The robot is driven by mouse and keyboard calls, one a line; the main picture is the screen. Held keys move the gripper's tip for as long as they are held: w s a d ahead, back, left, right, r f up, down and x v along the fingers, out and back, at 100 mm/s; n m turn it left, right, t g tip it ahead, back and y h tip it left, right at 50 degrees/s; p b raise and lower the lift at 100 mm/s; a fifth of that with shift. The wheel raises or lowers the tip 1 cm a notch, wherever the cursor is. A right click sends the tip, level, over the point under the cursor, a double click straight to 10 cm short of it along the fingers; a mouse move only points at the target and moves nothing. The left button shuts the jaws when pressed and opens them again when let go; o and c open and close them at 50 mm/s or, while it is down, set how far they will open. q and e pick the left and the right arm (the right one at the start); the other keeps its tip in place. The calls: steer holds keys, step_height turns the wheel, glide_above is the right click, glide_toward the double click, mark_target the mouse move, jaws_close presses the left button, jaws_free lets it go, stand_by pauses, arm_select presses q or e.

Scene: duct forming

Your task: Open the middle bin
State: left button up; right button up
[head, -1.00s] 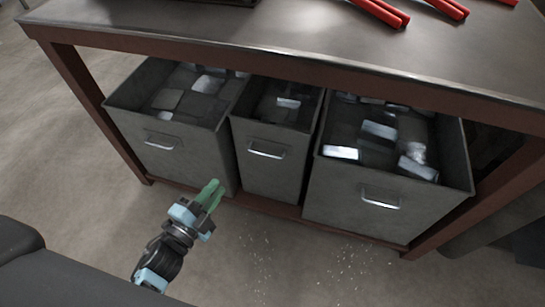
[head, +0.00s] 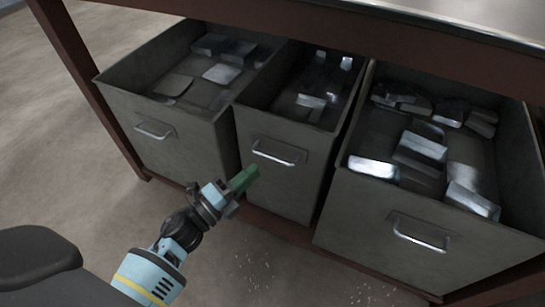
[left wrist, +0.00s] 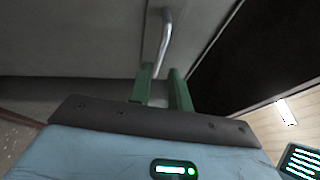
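The middle bin (head: 268,182) is a narrow grey bin between two wider ones under the bench, with metal blocks inside. Its silver bar handle (head: 277,155) is on the upper front face. My left gripper (head: 250,174), with green fingers, is just in front of that face, below and left of the handle. In the left wrist view the handle (left wrist: 164,40) stands ahead of the two green fingertips (left wrist: 160,72). The fingers are parted with a gap between them, and nothing shows held. My right gripper is in neither view now.
The left bin (head: 165,135) and the right bin (head: 400,235) stand close on either side, both holding metal pieces. The red-brown bench frame (head: 300,12) runs above the bins. The concrete floor (head: 60,130) in front is open, with some bright scraps.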

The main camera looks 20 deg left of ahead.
mark_target(272, 156)
arm_select(q)
steer(key=b+x, duration=0.1)
steer(key=x, duration=0.6)
steer(key=shift+w+d, duration=0.1)
steer(key=shift+w, duration=0.05)
steer(key=shift+c, duration=0.3)
jaws_close()
